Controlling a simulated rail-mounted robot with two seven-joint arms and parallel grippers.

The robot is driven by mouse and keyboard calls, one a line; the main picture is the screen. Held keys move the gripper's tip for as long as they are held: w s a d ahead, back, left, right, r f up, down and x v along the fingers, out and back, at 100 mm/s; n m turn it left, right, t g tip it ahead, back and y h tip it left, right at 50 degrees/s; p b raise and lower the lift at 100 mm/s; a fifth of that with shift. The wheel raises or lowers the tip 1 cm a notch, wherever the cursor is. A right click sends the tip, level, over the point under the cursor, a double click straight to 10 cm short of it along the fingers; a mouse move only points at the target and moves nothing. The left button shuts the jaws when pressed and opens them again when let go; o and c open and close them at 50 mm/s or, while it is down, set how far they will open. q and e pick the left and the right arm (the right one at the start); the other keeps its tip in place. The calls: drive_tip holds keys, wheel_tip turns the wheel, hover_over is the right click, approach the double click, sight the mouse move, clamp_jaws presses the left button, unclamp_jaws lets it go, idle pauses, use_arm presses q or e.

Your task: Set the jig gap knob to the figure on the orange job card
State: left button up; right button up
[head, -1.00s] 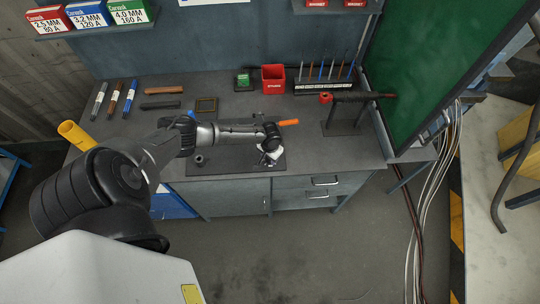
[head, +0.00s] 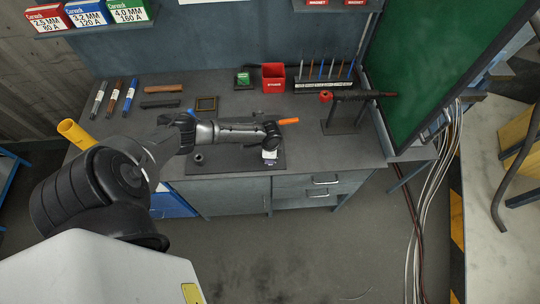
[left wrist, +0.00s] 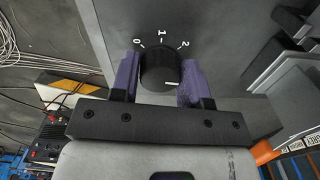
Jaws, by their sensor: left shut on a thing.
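The black jig gap knob (left wrist: 158,66) sits on a grey panel in the left wrist view. My left gripper (left wrist: 160,80) is shut on it, with one purple finger on each side. The figures 0, 1 and 2 show in an arc above the knob. A white pointer mark on the knob points right, toward the right finger and past the 2; any figure there is hidden. In the head view my left gripper (head: 270,155) is low over the bench front, and the knob is hidden.
On the grey bench (head: 345,155) stand a red bin (head: 273,77), a rack of rods (head: 323,86) and a stand with a dark bar (head: 345,112). A green screen (head: 430,65) bounds the right.

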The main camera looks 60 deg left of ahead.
use_arm(q)
drive_tip(key=m+b, duration=0.1)
drive_tip(key=m, duration=0.4)
drive_tip(key=shift+m, duration=1.2)
drive_tip(key=o, duration=0.9)
drive_tip(key=shift+o, duration=0.2)
drive_tip(key=shift+r, duration=0.15)
wheel_tip(320, 180, up, 14)
drive_tip(key=shift+f, duration=0.2)
